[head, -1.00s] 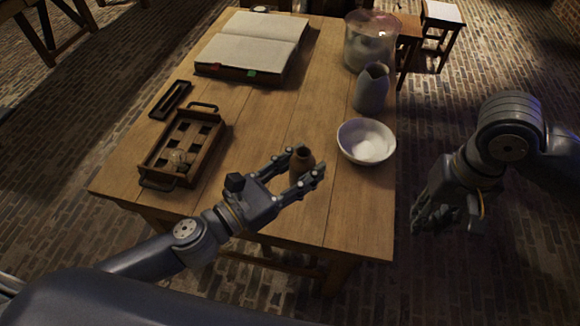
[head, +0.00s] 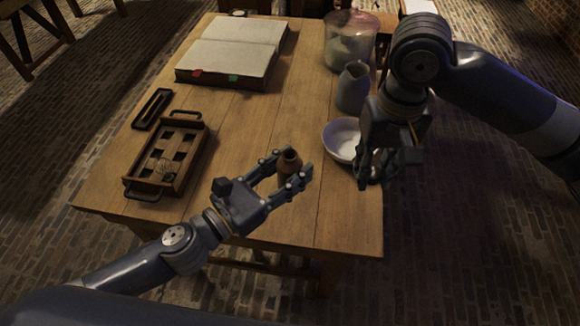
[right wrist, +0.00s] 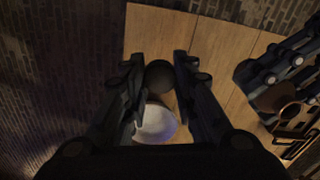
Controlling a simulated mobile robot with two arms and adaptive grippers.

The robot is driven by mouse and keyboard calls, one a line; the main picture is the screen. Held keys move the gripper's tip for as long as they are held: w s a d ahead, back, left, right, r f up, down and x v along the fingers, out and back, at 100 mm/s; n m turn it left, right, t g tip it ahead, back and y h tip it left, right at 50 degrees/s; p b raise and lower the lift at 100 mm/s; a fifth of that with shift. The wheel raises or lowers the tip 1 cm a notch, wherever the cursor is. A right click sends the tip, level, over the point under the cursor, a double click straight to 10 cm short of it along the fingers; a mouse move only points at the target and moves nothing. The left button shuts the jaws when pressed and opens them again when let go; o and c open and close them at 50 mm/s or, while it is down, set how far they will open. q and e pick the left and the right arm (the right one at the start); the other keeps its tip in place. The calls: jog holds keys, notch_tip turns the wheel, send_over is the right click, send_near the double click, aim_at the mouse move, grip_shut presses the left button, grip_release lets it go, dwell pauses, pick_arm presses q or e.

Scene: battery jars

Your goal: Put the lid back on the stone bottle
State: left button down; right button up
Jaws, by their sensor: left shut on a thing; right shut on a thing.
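The stone bottle (head: 289,163) is a small brown bottle standing upright near the table's front edge, its dark mouth open. My left gripper (head: 291,172) is shut around its body. In the right wrist view the bottle (right wrist: 278,99) shows at the right, with my left fingers beside it. My right gripper (head: 371,174) hangs over the table's right edge, in front of the white bowl. In the right wrist view, a dark round piece (right wrist: 160,76), apparently the lid, sits between the fingertips of my right gripper (right wrist: 158,64). It is apart from the bottle.
The white bowl (head: 338,137) is partly hidden by my right gripper. Behind it stand a grey jug (head: 352,88) and a glass jar (head: 350,42). A wooden tray (head: 190,165), a narrow dark box (head: 152,108) and an open book (head: 235,50) lie left. The table's middle is clear.

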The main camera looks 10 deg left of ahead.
aim_at(290, 172)
jog(key=a+r+n, duration=0.2)
jog(key=a+r, duration=0.3)
jog(key=a, duration=0.2)
jog(key=w+a+r+n, duration=0.1)
jog(key=a+r, duration=0.4)
jog(key=a, duration=0.3)
jog(key=shift+r+n, duration=0.15)
jog(key=shift+n, duration=0.25)
jog(key=shift+f, duration=2)
jog(key=shift+f, duration=0.95)
jog(key=shift+f, duration=0.55)
jog(key=o, duration=0.8)
